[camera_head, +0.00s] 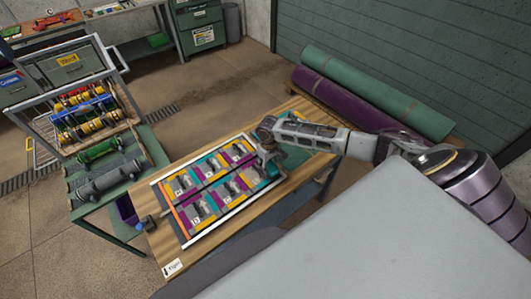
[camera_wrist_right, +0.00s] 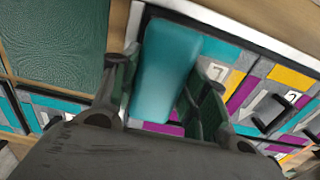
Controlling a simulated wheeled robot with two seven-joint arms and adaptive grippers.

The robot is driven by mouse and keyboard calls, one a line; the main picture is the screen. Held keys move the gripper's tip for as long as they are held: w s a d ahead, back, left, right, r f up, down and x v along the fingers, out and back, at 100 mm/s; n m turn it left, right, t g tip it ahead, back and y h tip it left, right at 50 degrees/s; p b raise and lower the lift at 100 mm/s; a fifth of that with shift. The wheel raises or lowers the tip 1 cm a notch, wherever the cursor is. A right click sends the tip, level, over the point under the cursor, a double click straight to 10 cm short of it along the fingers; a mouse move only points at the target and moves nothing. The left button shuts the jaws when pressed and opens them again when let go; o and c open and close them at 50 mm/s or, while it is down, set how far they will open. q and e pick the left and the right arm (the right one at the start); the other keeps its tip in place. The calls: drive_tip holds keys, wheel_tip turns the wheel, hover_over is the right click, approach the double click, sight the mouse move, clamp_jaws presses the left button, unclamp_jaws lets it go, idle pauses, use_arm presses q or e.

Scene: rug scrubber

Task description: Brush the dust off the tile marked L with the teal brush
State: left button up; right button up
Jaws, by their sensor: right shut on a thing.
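My right gripper (camera_head: 268,158) reaches over the right end of the tile board (camera_head: 237,206) in the head view. In the right wrist view the gripper (camera_wrist_right: 172,95) is shut on the teal brush (camera_wrist_right: 166,65), whose block fills the space between the fingers. In the head view the brush (camera_head: 272,170) is mostly hidden by the gripper. The board is white-framed and holds several tiles of teal, purple, yellow and grey. Tile marks are too small to read surely in the head view, so I cannot tell which is L. My left gripper is not in view.
A green bench (camera_head: 121,180) with a rack of rollers stands left. Rolled rugs (camera_head: 385,95) lie at the back right. Open floor lies between.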

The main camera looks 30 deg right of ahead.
drive_tip(key=shift+s, duration=0.5)
drive_tip(key=shift+w, duration=0.2)
drive_tip(key=shift+w+a+r+b, duration=0.1)
drive_tip(key=shift+w+b, duration=0.25)
drive_tip(key=shift+w, duration=0.9)
drive_tip(key=shift+w+a+b, duration=0.1)
drive_tip(key=shift+w+b, duration=0.2)
drive_tip(key=shift+w, duration=0.95)
drive_tip(key=shift+s+d, duration=0.1)
drive_tip(key=shift+s, duration=0.05)
drive_tip(key=shift+s+p, duration=0.75)
drive_tip(key=shift+s, duration=0.3)
drive_tip(key=shift+s+d+f, duration=0.1)
drive_tip(key=shift+s, duration=0.6)
drive_tip(key=shift+s+d+f, duration=0.1)
drive_tip(key=shift+s, duration=0.6)
drive_tip(key=shift+w, duration=0.1)
